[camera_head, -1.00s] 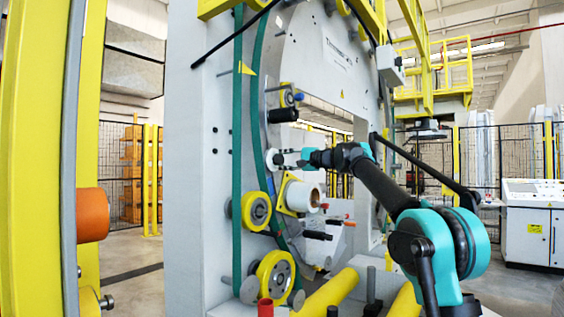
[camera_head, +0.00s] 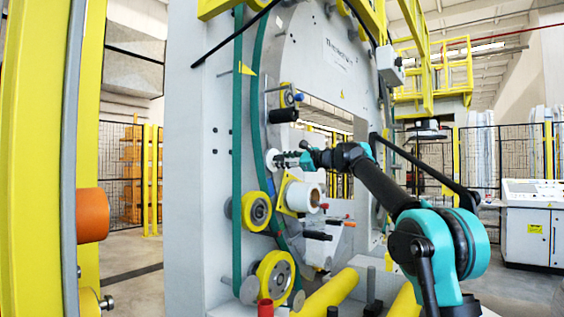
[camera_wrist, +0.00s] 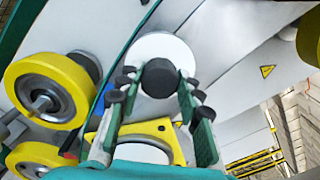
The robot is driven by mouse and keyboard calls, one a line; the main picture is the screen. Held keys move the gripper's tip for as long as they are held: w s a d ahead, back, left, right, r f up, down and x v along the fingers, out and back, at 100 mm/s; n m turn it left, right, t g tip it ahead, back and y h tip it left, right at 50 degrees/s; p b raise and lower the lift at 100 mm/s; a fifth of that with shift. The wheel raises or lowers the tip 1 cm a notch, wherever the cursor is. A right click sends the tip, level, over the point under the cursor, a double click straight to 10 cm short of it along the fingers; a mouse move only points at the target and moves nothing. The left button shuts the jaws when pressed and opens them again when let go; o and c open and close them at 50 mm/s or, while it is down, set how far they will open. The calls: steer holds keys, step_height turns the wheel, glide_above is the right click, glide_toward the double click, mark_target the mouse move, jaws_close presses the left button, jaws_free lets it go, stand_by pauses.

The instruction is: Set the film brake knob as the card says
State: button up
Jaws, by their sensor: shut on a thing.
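The film brake knob (camera_wrist: 159,78) is a short black cylinder in front of a round white dial (camera_wrist: 163,50) in the wrist view. My gripper (camera_wrist: 156,84) is shut on the knob, its dark-padded green fingers on the knob's two sides. In the head view my gripper (camera_head: 287,160) reaches the machine's ring face from the right and mostly hides the knob. The dial's marks and the knob's pointer cannot be made out. No readable card shows in either view.
Just below my gripper sit a white film core on a yellow plate (camera_head: 304,197) and a yellow roller (camera_head: 256,211). A black roller (camera_head: 283,116) is above. A green belt (camera_head: 237,150) runs down the left. A control cabinet (camera_head: 530,225) stands at the far right.

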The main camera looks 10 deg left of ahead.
steer(key=shift+m, duration=0.5)
steer(key=o, duration=1.2)
steer(key=shift+c, duration=0.2)
steer(key=v, duration=1.2)
